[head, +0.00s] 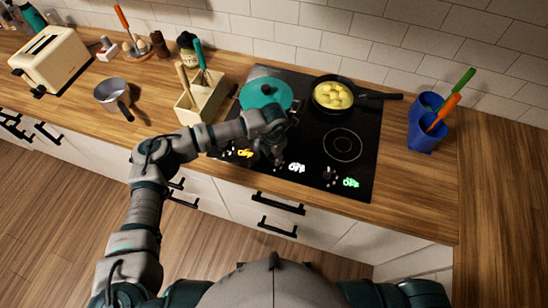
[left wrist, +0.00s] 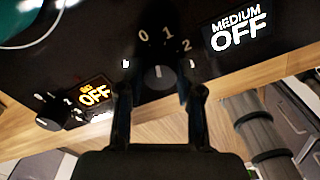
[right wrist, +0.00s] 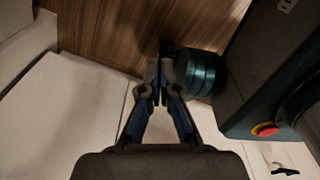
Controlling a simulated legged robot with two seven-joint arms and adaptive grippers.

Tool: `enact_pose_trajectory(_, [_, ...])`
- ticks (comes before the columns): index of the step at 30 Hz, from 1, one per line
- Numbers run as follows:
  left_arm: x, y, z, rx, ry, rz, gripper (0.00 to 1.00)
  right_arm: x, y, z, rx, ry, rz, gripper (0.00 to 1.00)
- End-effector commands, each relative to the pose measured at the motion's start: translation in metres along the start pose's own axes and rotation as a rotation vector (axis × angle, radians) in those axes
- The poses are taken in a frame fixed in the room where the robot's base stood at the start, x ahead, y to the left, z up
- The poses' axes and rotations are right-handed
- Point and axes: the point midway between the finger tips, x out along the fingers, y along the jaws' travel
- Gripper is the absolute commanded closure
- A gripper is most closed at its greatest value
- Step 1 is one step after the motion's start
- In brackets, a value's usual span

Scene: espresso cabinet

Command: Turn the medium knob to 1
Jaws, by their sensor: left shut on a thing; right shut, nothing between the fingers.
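The medium knob (left wrist: 158,76) is black, with the marks 0, 1 and 2 above it in the left wrist view. A short white line shows on its face. The medium display (left wrist: 237,33) beside it reads OFF; it also glows white in the head view (head: 297,167). My left gripper (left wrist: 160,92) has a finger on each side of the knob and is shut on it. In the head view the left gripper (head: 275,155) is at the cooktop's front edge and hides the knob. My right gripper (right wrist: 161,80) is shut and empty, low before the cabinets.
The black cooktop (head: 325,115) carries a teal lidded pot (head: 266,95) and a pan (head: 331,95) of yellow food. Neighbouring displays, yellow (head: 244,153) and green (head: 350,182), read OFF. A utensil box (head: 203,98) stands left; blue cups (head: 427,135) stand right.

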Motion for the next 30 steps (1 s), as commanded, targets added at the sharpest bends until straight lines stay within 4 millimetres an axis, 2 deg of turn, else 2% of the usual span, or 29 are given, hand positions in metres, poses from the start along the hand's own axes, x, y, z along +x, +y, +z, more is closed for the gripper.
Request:
enact_pose_trajectory(1, [0.004,0.000,0.000,0.037,0.000,0.001,0.99,0.009,-0.001,0.002,0.000,-0.002,-0.001,1.00])
enact_pose_trajectory(5, [0.004,0.000,0.000,0.136,0.000,-0.001,0.99,0.019,-0.001,0.007,0.000,-0.011,-0.001,1.00])
enact_pose_trajectory(7, [0.004,0.001,0.000,0.183,0.000,0.000,0.99,0.017,-0.001,-0.020,0.003,0.012,-0.001,1.00])
enact_pose_trajectory(9, [0.004,0.001,0.000,0.227,0.001,0.000,0.99,0.016,-0.001,-0.034,0.005,0.018,0.000,1.00])
enact_pose_trajectory(15, [0.002,0.001,0.000,0.320,0.001,0.000,0.99,0.011,0.000,-0.059,0.009,0.028,0.000,1.00])
enact_pose_trajectory(21, [0.001,0.001,0.000,0.367,0.000,0.000,0.99,0.008,0.000,-0.070,0.010,0.031,0.000,1.00])
enact_pose_trajectory(30, [0.000,0.001,0.000,0.376,0.001,0.001,0.99,0.007,0.000,-0.073,0.011,0.030,0.000,1.00])
